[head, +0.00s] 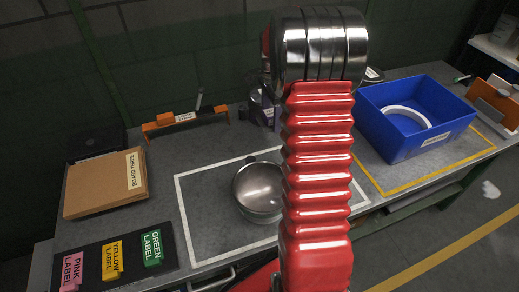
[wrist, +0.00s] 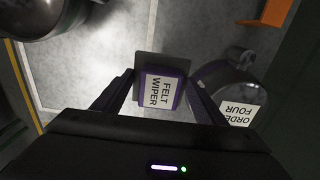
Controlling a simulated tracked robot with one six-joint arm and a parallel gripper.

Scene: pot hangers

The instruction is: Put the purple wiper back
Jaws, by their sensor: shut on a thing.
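The purple wiper (wrist: 163,88), with a white "FELT WIPER" label and a grey pad, sits between the fingers of my gripper (wrist: 160,100) in the wrist view. My gripper is shut on it and holds it over the grey bench. In the head view my red arm hides most of the gripper and wiper.
A metal bowl (head: 259,188) sits inside the white outline. A metal pot labelled "ORDER FOUR" (wrist: 228,85) is right of the wiper. An orange rack (head: 158,126), cardboard box (head: 92,188), label board (head: 129,254) and blue bin (head: 405,143) stand on the bench (head: 200,224).

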